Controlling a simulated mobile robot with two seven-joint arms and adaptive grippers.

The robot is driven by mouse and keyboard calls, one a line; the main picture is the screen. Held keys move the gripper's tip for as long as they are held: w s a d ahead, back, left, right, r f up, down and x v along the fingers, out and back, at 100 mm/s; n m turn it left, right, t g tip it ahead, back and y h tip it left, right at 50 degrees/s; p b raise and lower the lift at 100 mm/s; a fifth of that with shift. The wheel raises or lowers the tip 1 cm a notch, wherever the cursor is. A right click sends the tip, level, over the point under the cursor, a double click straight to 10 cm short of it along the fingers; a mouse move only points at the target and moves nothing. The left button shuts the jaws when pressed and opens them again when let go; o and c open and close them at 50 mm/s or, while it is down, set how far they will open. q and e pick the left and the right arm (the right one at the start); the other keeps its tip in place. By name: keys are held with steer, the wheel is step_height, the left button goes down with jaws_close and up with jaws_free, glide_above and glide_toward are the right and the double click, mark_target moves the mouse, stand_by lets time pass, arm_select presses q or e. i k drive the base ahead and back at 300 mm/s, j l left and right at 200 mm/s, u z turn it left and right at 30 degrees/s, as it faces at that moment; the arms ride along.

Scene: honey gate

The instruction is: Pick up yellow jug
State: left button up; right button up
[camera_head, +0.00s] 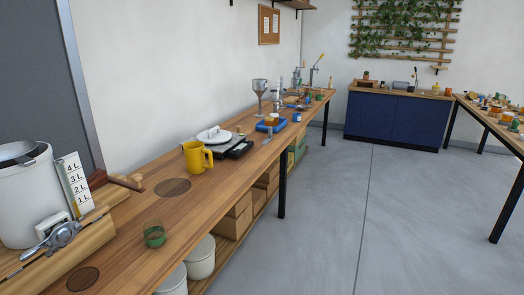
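The yellow jug (194,157) stands upright on the long wooden workbench (205,193) along the left wall. Its handle points to the right. It stands in front of a scale with a white round plate (212,138). Neither of my grippers shows in the head view.
Dark round discs (173,187) mark the benchtop. A blue cabinet (397,117) is at the back, and another table (506,138) is at the right. The grey floor (350,220) is clear.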

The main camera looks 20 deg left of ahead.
mark_target(194, 152)
steer(key=i+l+u, duration=0.1)
steer(key=i+u, duration=0.2)
steer(key=i, duration=0.25)
steer(key=i+l+u, duration=0.3)
steer(key=i, duration=0.25)
steer(key=i+l+u, duration=0.3)
steer(key=i, duration=0.2)
